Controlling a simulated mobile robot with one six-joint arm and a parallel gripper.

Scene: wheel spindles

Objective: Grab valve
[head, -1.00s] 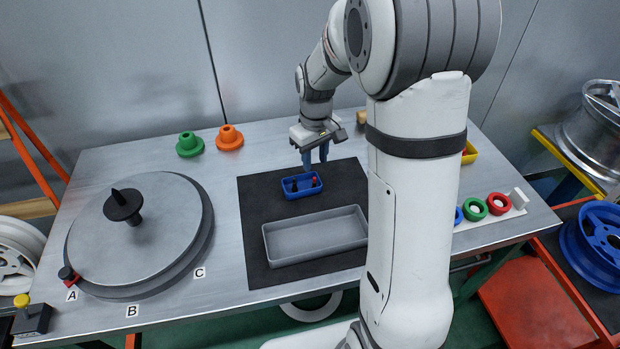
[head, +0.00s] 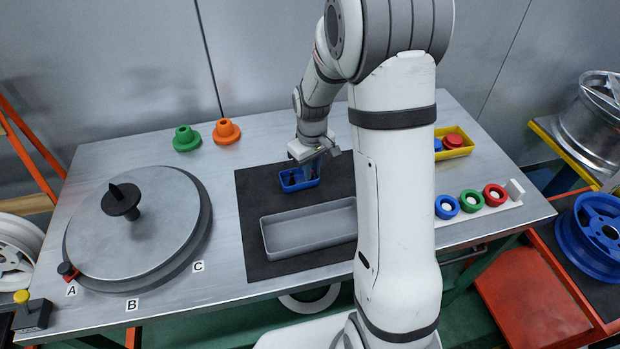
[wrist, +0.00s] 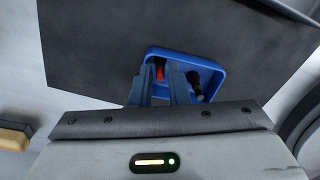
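A small blue bin (head: 287,187) stands on the black mat and also shows in the wrist view (wrist: 213,66). Inside it are a valve with a red part (wrist: 160,72) and a black valve (wrist: 195,84). My gripper (head: 312,166) is low at the bin, its fingers reaching over or into it. In the wrist view my gripper (wrist: 159,80) has its two fingers apart, with the red valve showing between them. The black valve lies to the right of the right finger. The fingertips' exact height and any contact with the red valve cannot be told.
A grey tray (head: 265,239) lies in front of the bin on the black mat (head: 250,215). A turntable (head: 165,230) fills the left side. Green (head: 186,138) and orange (head: 226,131) flanged parts stand at the back. A yellow bin (head: 463,151) and coloured rings (head: 471,202) are at the right.

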